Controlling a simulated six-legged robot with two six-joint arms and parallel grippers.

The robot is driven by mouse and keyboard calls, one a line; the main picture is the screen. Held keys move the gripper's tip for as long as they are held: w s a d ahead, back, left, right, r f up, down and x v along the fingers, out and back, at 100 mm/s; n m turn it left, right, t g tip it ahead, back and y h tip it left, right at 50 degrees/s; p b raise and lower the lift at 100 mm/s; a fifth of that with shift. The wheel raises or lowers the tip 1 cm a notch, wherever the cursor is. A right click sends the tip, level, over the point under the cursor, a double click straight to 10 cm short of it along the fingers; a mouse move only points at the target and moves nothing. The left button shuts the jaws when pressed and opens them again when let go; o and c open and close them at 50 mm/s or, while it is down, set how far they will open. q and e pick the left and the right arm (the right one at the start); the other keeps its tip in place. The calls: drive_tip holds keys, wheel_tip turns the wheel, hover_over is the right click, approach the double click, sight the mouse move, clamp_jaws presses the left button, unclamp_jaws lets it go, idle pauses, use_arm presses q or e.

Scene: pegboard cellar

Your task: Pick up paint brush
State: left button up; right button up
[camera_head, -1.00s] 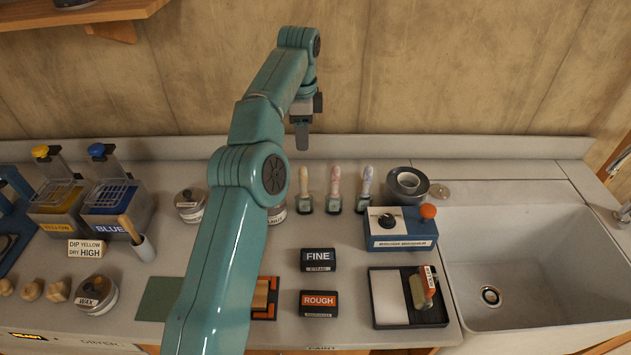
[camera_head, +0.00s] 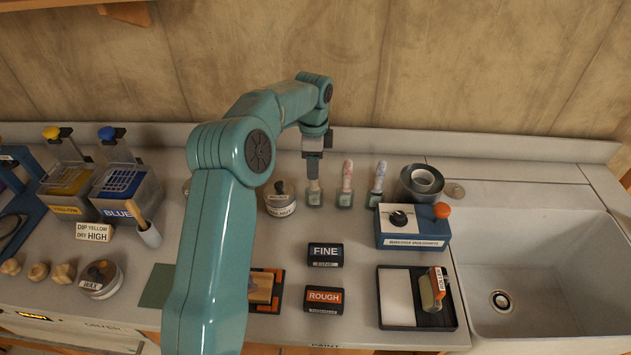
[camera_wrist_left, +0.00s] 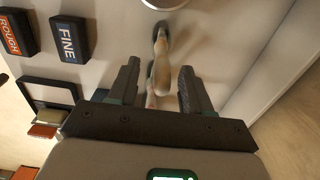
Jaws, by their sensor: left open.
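Three brush-like tools stand in a row at the back of the counter, each with a dark green base: a pale yellowish one (camera_head: 314,196), a pink one (camera_head: 346,180) and a bluish one (camera_head: 377,183). My left gripper (camera_head: 314,170) points down over the yellowish one and hides its upper part. In the left wrist view the open fingers (camera_wrist_left: 158,85) stand on either side of a pale brush handle (camera_wrist_left: 161,65), with a gap to each finger. Another handle shows lower, partly hidden by the gripper. Contact cannot be told. My right gripper is not in view.
A round tin (camera_head: 280,205) stands close left of the row. FINE (camera_head: 325,255) and ROUGH (camera_head: 323,300) blocks lie in front. The sink (camera_head: 540,260) is at right.

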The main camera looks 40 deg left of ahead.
sight(313, 188)
use_arm(q)
drive_tip(key=f, duration=0.3)
drive_tip(key=shift+a+f, duration=0.2)
drive_tip(key=shift+a, duration=0.2)
drive_tip(key=shift+d+r, duration=0.1)
drive_tip(key=shift+d, duration=0.2)
drive_tip(key=c, duration=0.8)
drive_tip(key=shift+s+a, duration=0.1)
drive_tip(key=shift+a, duration=0.1)
clamp_jaws()
drive_tip(key=shift+d, duration=0.1)
